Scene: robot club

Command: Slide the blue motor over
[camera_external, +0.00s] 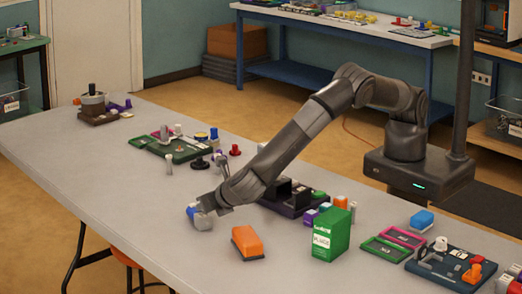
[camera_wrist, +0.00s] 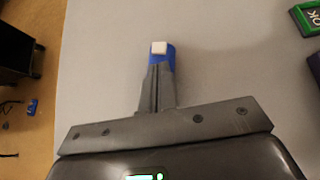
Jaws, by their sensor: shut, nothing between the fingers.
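The blue motor (camera_external: 199,219), blue with a pale grey-white part, lies on the table near its front edge, left of the orange block. My gripper (camera_external: 212,203) reaches down to it from the right, with its tips at or against it. In the wrist view the blue motor (camera_wrist: 168,56) with its white end shows just beyond the fingertips (camera_wrist: 159,72). The fingers are together with nothing between them. They hide part of the motor, and I cannot tell whether they touch it.
An orange block (camera_external: 248,242) and a green box (camera_external: 332,231) stand to the right. A green tray with parts (camera_external: 178,150) and a black knob-like piece (camera_external: 199,163) lie behind. The table's front edge is close, and the table (camera_external: 110,170) is bare to the left.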

